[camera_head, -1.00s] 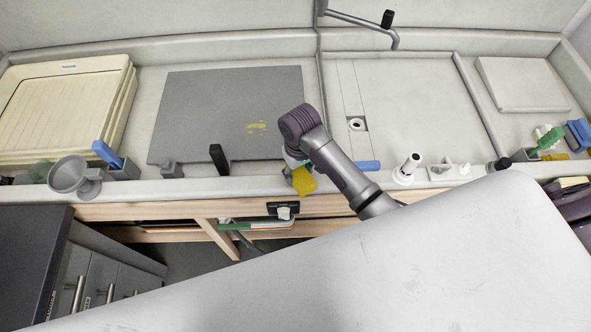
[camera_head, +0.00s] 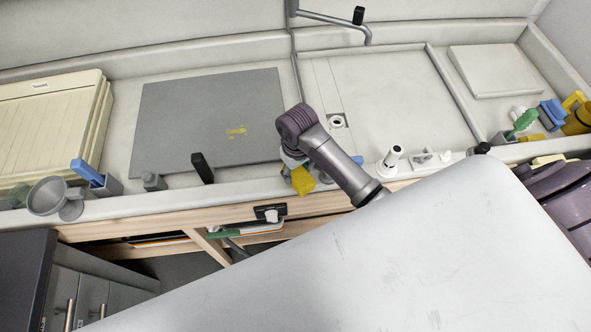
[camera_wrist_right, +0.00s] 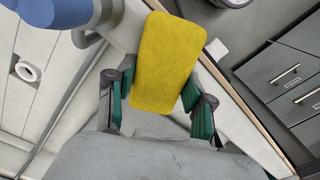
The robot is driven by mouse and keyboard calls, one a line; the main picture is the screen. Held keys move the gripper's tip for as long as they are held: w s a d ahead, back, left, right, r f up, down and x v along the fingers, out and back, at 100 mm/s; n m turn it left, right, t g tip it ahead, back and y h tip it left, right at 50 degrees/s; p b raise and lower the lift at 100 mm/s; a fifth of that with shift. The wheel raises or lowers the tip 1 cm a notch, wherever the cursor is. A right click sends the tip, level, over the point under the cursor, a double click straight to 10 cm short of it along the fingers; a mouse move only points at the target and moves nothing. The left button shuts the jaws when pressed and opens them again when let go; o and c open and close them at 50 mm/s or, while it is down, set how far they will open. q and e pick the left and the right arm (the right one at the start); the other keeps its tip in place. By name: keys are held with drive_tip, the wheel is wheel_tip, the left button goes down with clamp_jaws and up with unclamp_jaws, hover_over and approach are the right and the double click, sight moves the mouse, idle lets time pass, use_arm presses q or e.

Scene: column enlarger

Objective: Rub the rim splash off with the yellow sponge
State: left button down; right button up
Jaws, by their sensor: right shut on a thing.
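My right gripper (camera_head: 293,168) is shut on the yellow sponge (camera_head: 302,181) above the worktop's front edge. In the right wrist view the sponge (camera_wrist_right: 168,62) stands out long and flat between the green-padded fingers of the gripper (camera_wrist_right: 155,88). A yellow splash (camera_head: 236,131) lies on the right part of the grey board (camera_head: 190,105), up and left of the sponge and apart from it. I cannot make out any other splash on a rim. My left gripper is not in view.
Cream trays (camera_head: 45,130) are stacked at the left. A grey funnel cup (camera_head: 48,197), a blue-handled tool (camera_head: 86,172) and a black upright handle (camera_head: 202,168) line the front edge. White fittings (camera_head: 391,160) stand right of my arm. Most of the board is clear.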

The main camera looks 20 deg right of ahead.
drive_tip(key=shift+w+a, duration=0.3)
drive_tip(key=shift+a, duration=0.65)
drive_tip(key=shift+w+a, duration=0.25)
drive_tip(key=shift+a, duration=0.7)
drive_tip(key=shift+w+a, duration=0.25)
drive_tip(key=shift+a, duration=0.7)
drive_tip(key=shift+w+a, duration=0.25)
drive_tip(key=shift+a, duration=0.65)
drive_tip(key=shift+w+a, duration=0.3)
drive_tip(key=shift+a, duration=0.65)
drive_tip(key=shift+w+a, duration=0.25)
drive_tip(key=shift+a, duration=0.65)
wheel_tip(320, 180, up, 7)
